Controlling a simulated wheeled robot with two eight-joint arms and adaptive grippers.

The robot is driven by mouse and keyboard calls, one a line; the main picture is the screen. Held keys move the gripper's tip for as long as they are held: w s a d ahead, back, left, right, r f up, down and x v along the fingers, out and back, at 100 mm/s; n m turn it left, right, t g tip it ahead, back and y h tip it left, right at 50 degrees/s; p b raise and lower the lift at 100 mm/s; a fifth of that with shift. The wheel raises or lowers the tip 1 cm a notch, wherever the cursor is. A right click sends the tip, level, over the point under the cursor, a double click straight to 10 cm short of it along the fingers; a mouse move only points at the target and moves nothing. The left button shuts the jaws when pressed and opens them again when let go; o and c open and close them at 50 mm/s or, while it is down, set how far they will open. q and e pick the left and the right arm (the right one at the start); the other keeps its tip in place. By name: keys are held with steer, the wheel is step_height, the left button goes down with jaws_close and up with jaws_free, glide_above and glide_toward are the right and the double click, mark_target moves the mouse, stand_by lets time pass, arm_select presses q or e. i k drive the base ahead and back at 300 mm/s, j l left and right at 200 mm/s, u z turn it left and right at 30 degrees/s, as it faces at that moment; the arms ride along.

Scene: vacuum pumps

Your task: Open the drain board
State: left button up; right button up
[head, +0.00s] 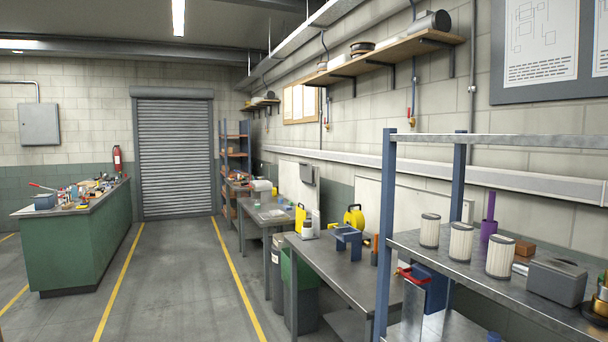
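I cannot pick out a drain board for certain in the head view. A white upright panel (372,205) stands behind the near bench, partly hidden by the shelf post. Another pale panel (291,180) stands behind the farther bench, with a small dark grey box (308,174) at its upper right. A large dark-framed board (548,45) with white printed sheets hangs on the right wall. Neither of my grippers nor my arms shows in this view.
A blue-posted metal shelf (428,246) at right holds white filter cylinders (461,241) and a grey box (557,281). A steel bench (345,270) and bins (299,290) stand beyond. A green counter (75,245) stands left. The aisle (180,280) is clear up to the roller shutter (174,155).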

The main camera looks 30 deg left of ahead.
mark_target(305, 168)
steer(key=i+j+u, duration=0.35)
steer(key=j, duration=0.2)
steer(key=i+j+u, duration=0.65)
steer(key=i, duration=0.3)
steer(key=i+j+u, duration=0.2)
steer(key=i+u, duration=0.15)
steer(key=i, duration=0.15)
steer(key=i+u, duration=0.3)
steer(key=i, duration=0.2)
steer(key=i+z, duration=0.1)
steer(key=i, duration=0.7)
steer(key=i+j+z, duration=0.1)
steer(key=i, duration=0.75)
steer(key=i+j+z, duration=0.1)
steer(key=i, duration=0.7)
steer(key=i+j, duration=0.1)
steer(key=i, duration=1.1)
steer(key=i+z, duration=0.35)
steer(key=z, duration=0.15)
steer(key=i+z, duration=0.45)
steer(key=k+j, duration=0.05)
steer(key=k, duration=0.05)
